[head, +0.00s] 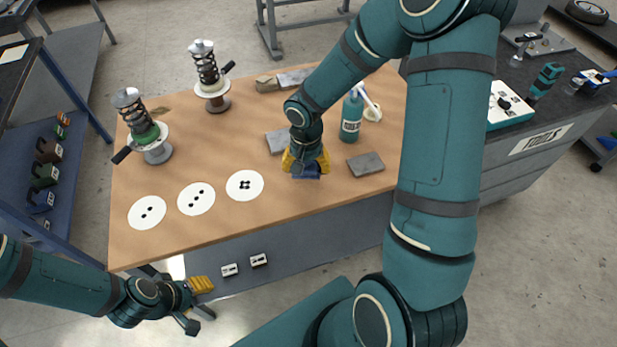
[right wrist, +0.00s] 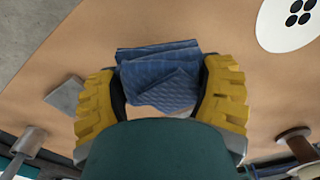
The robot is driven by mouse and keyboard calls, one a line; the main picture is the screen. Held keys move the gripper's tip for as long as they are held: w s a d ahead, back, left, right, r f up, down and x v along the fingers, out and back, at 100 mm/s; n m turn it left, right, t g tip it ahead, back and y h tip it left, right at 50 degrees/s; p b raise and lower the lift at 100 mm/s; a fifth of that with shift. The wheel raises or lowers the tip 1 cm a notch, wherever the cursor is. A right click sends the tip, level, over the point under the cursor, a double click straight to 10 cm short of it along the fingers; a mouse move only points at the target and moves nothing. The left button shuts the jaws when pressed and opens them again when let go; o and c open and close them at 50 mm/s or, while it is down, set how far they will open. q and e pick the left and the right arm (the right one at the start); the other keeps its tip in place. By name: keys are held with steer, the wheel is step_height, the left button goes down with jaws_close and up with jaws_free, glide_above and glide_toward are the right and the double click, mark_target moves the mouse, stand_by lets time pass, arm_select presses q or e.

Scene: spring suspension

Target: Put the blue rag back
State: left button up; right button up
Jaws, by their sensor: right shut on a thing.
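The blue rag (head: 307,175) is folded and quilted, and shows below my right gripper (head: 305,163) near the front edge of the wooden tabletop (head: 215,150). In the right wrist view the rag (right wrist: 160,75) sits between the two yellow fingers of my right gripper (right wrist: 163,90), which are shut on it. I cannot tell whether the rag touches the tabletop or is just above it. My left gripper (head: 197,300) is low in front of the table's front edge, away from the rag. Its jaw opening is unclear.
A teal bottle (head: 351,117) stands behind the rag. Grey pads lie right (head: 365,163) and left (head: 277,141) of it. Two spring assemblies (head: 208,75) (head: 147,130) stand upright farther left. The tabletop's middle is clear.

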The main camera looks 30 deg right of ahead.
mark_target(307, 181)
steer(key=shift+f+b, duration=0.5)
steer(key=shift+f, duration=1.65)
steer(key=o, duration=1.1)
steer(key=shift+f, duration=0.1)
steer(key=shift+c, duration=0.2)
